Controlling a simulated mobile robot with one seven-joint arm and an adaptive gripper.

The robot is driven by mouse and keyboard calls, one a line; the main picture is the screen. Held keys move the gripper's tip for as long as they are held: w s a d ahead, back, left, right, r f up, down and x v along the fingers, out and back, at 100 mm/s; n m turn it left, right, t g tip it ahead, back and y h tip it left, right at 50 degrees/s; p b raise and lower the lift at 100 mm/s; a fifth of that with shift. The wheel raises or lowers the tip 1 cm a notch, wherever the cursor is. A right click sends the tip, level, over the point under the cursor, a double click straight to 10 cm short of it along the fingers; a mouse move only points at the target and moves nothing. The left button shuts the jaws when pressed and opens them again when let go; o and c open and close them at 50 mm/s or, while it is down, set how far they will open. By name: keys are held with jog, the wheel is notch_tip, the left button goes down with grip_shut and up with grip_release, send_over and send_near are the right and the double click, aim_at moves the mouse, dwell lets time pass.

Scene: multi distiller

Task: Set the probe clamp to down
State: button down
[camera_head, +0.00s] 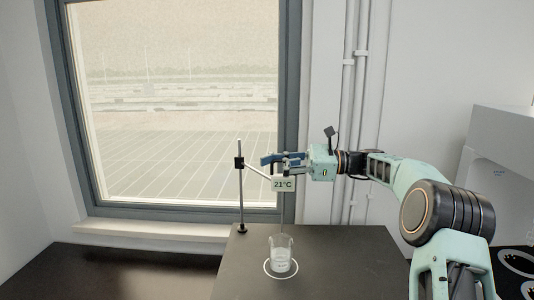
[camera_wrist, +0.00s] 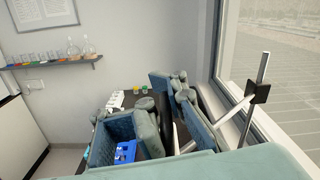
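The probe stand's rod (camera_head: 240,200) is upright on the dark table, with a black clamp block (camera_head: 239,162) near its top. The clamp block also shows at right in the wrist view (camera_wrist: 259,92). A pale arm slopes from the block down to the display (camera_head: 283,184) reading 21°C. A thin probe hangs below the display toward a glass beaker (camera_head: 281,256); its tip is hard to make out. My gripper (camera_head: 273,160) is just above the display, right of the clamp block. Its blue-padded fingers look spread apart in the wrist view (camera_wrist: 150,118). I cannot tell whether they touch the probe arm.
The window (camera_head: 175,100) is close behind the stand. The dark table (camera_head: 330,262) is clear right of the beaker. A white machine (camera_head: 500,165) stands at far right. The wrist view shows a shelf (camera_wrist: 55,64) with glassware and a blue item (camera_wrist: 125,151) below.

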notch_tip(320, 180, down, 11)
jog(key=b, duration=0.1)
jog(key=shift+r+b, duration=0.2)
jog(key=shift+b, duration=0.15)
jog(key=shift+w, duration=0.1)
jog(key=c, duration=2.2)
grip_release()
jog(key=shift+w+f, duration=0.15)
jog(key=shift+w, duration=0.1)
jog(key=shift+o, duration=0.6)
jog(key=shift+s, duration=0.1)
jog(key=d, duration=1.2)
